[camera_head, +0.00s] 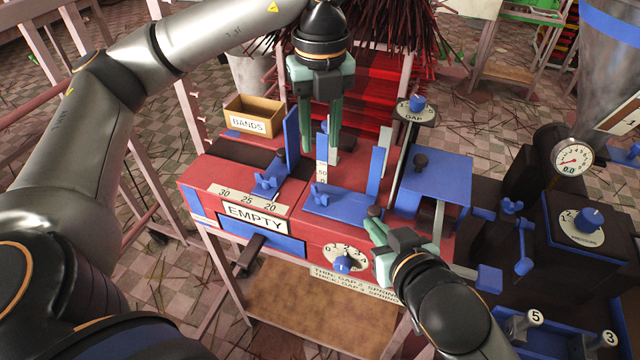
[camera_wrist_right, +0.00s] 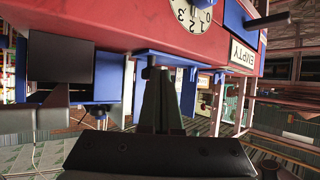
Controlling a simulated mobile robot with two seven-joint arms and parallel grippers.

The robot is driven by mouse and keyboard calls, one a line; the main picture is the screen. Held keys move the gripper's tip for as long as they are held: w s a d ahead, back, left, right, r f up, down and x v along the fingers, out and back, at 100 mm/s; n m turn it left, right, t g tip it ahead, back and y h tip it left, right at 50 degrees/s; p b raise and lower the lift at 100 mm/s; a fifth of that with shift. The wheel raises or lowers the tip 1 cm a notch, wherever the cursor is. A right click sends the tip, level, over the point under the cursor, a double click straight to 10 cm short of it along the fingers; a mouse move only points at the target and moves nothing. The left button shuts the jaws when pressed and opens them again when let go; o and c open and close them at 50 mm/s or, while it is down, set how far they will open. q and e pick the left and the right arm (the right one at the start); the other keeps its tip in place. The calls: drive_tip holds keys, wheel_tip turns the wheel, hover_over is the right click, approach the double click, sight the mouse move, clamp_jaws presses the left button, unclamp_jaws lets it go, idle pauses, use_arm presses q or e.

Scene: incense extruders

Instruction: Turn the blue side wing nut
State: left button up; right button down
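Two blue wing nuts show in the head view. One wing nut (camera_head: 267,182) is on the left slide beside the 30-25-20 scale. Another wing nut (camera_head: 320,195) is on the blue front plate (camera_head: 345,208). I cannot tell for sure which is the side one. My left gripper (camera_head: 320,148) points down above and behind them, fingers apart and empty, touching neither nut. My right gripper (camera_head: 372,226) is low at the machine's front right, by a small dark knob (camera_head: 375,211). In the right wrist view its fingers (camera_wrist_right: 158,75) look together; I see nothing clearly held.
Upright blue plates (camera_head: 292,137) stand close to my left gripper. A BANDS box (camera_head: 254,115) is at the back left. The EMPTY drawer (camera_head: 262,235) and a numbered dial (camera_head: 344,262) are in front. A blue-topped unit (camera_head: 440,178) and a GAP knob (camera_head: 417,102) are at right.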

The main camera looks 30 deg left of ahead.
sight(319, 190)
use_arm(q)
wheel_tip(319, 190, down, 12)
drive_tip(key=n, duration=0.4)
drive_tip(key=shift+a+n, duration=0.1)
drive_tip(key=shift+n, duration=0.3)
clamp_jaws()
drive_tip(key=shift+r, duration=0.1)
idle(0.5)
